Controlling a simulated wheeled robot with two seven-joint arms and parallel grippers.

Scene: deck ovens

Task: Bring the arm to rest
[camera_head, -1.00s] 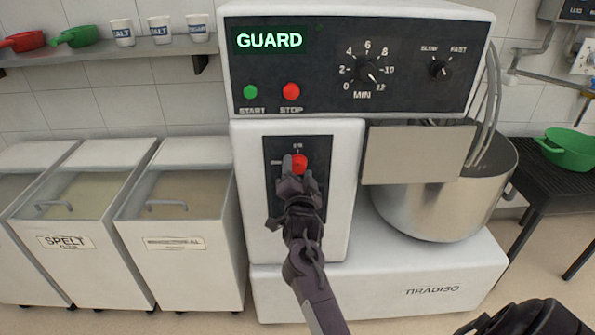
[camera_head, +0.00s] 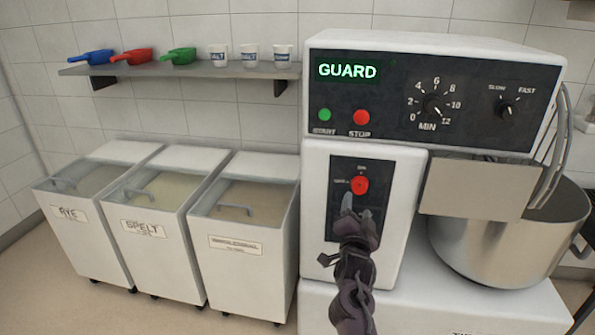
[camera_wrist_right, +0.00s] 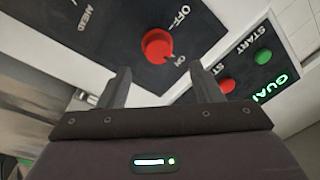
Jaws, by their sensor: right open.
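My right gripper (camera_head: 358,207) is open and empty in front of the mixer's dark switch panel (camera_head: 340,228), just below the red rotary knob (camera_head: 360,185). Its arm comes up from the bottom of the head view. In the right wrist view, the two fingers (camera_wrist_right: 162,82) stand apart with nothing between them. The red knob (camera_wrist_right: 157,46) lies beyond the fingertips, clear of them, beside OFF and ON labels. My left gripper is not in view.
The mixer's display (camera_head: 347,71) reads GUARD. Its steel bowl (camera_head: 490,245) stands at right behind a flat guard plate (camera_head: 470,190). Flour bins (camera_head: 250,270) stand at left. Above them, a shelf (camera_head: 215,71) holds scoops and cups. Floor is clear in front of the bins.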

